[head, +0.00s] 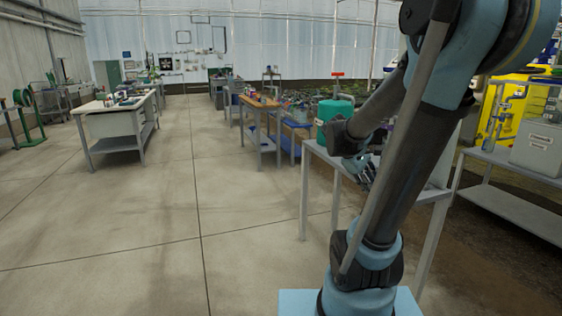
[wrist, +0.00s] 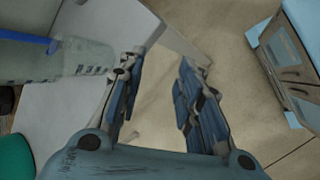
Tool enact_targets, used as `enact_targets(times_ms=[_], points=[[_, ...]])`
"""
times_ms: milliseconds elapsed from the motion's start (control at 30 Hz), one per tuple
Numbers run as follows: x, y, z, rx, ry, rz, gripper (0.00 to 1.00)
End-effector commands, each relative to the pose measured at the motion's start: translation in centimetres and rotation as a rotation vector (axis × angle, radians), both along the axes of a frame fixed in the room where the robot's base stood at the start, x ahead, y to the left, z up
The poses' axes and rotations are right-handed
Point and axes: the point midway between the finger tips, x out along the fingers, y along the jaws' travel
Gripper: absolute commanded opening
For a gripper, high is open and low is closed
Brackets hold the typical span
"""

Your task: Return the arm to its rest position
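My arm rises at the right of the head view and bends down over a grey metal table (head: 304,190). My gripper (head: 364,172) shows small and partly hidden behind the arm, near the table's left side. In the wrist view my gripper (wrist: 163,68) has its two fingers apart, with nothing between them. Bare floor shows through the gap. The table's top also shows on the left of the wrist view (wrist: 52,105), close to the left finger.
A translucent container (wrist: 70,60) with a blue part stands on the table, close to the left finger. A green vessel (head: 333,109) is behind the gripper. A workbench (head: 118,115) stands at left. The floor (head: 130,230) is clear. Shelving (head: 505,195) lies right.

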Motion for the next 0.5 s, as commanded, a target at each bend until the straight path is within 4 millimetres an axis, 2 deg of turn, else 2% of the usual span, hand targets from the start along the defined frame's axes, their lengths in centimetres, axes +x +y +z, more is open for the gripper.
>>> enact_targets(times_ms=[100,500], points=[[-2.7,1.2,-1.0,0.097,-0.052,-0.072,0.32],[-10.0,6.5,-4.8,0.427,-0.200,-0.349,0.32]])
